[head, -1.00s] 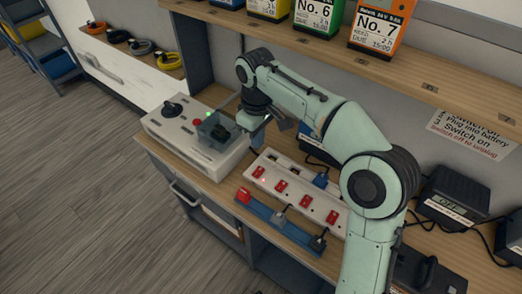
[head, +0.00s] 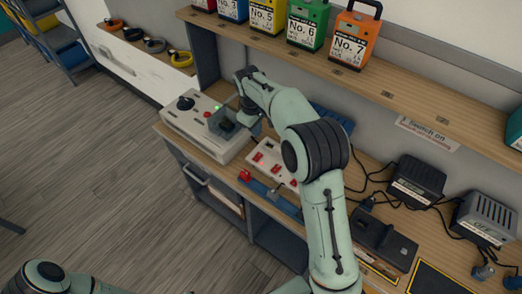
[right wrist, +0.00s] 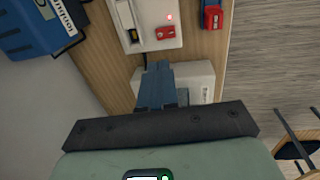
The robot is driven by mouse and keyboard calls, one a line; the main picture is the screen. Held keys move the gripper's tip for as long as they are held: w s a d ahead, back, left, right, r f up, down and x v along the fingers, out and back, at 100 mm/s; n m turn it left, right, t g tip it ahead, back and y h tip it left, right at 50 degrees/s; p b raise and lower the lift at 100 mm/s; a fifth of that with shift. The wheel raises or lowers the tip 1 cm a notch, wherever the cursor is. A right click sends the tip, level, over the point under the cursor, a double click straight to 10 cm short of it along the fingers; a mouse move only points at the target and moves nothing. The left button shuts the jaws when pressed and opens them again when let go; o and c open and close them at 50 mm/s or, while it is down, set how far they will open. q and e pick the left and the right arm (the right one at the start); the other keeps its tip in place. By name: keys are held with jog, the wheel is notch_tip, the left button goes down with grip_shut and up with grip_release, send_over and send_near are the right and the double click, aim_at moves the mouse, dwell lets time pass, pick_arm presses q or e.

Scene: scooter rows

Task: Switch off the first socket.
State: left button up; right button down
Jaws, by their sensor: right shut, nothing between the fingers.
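The white socket strip (head: 279,174) lies on the bench with red switches along it, partly hidden by my right arm. The switch at its left end (head: 258,156) is red, with a small red light lit beside it. In the right wrist view that end of the strip (right wrist: 133,42) shows the red switch (right wrist: 165,33) and the lit light. My right gripper (head: 255,127) is above the bench, between the strip and the grey control box; its tips are hard to make out in the head view. In the right wrist view its blue fingers (right wrist: 158,72) are shut and empty, apart from the switch. My left gripper is out of view.
The grey control box (head: 190,127) with a black knob stands left of the strip. A blue rail (head: 285,206) with a red block runs along the bench front. Chargers (head: 416,180) stand at the right. A shelf of numbered battery packs (head: 308,25) hangs above.

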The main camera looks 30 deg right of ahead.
aim_at(260, 155)
jog(key=f, duration=0.4)
jog(key=d+f, duration=0.1)
jog(key=f, duration=0.9)
jog(key=shift+w+d, duration=0.3)
jog(key=shift+w, duration=0.05)
jog(key=shift+r, duration=0.1)
